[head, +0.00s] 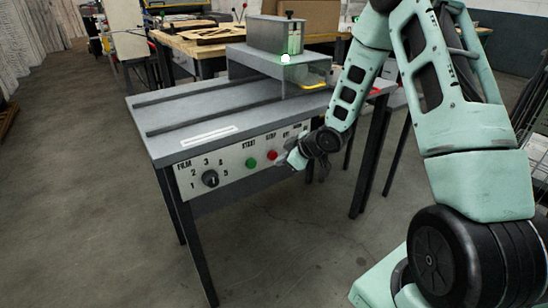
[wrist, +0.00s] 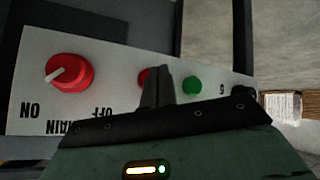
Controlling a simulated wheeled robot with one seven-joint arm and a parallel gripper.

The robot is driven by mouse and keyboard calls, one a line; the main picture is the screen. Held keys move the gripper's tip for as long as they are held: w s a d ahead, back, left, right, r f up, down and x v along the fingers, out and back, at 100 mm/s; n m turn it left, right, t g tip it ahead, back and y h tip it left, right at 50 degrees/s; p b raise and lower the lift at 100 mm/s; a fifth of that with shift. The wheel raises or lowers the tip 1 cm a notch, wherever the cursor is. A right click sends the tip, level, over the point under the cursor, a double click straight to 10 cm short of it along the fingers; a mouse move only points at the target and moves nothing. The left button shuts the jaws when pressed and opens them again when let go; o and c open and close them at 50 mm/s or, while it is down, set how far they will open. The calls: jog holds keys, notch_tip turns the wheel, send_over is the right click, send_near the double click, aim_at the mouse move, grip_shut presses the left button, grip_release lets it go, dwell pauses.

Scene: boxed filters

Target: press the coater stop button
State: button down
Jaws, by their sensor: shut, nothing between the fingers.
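The red stop button (head: 272,155) is on the coater's white front panel, just right of the green start button (head: 251,163). In the wrist view, where the panel appears upside down, the stop button (wrist: 144,77) is partly hidden behind my fingers. My gripper (head: 290,159) is shut and empty at the right part of the panel. In the wrist view its closed fingertips (wrist: 157,70) overlap the stop button. I cannot tell whether they touch it. The green button (wrist: 192,85) shows clear of the fingers.
A red main switch knob (wrist: 68,72) is on the same panel, hidden by my gripper in the head view. A black film dial (head: 210,178) is at the panel's left. The grey coater top (head: 170,118) juts above the panel. Floor in front is clear.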

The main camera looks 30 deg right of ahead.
jog(key=shift+w, duration=0.1)
dwell(0.5)
jog(key=shift+w, duration=0.3)
jog(key=shift+w+p, duration=0.4)
jog(key=shift+w, duration=0.15)
dwell(0.6)
dwell(0.4)
jog(key=shift+s, duration=0.95)
jog(key=shift+s, duration=0.1)
jog(key=s, duration=0.4)
jog(key=shift+s+d+b, duration=0.1)
jog(key=shift+s+b, duration=0.3)
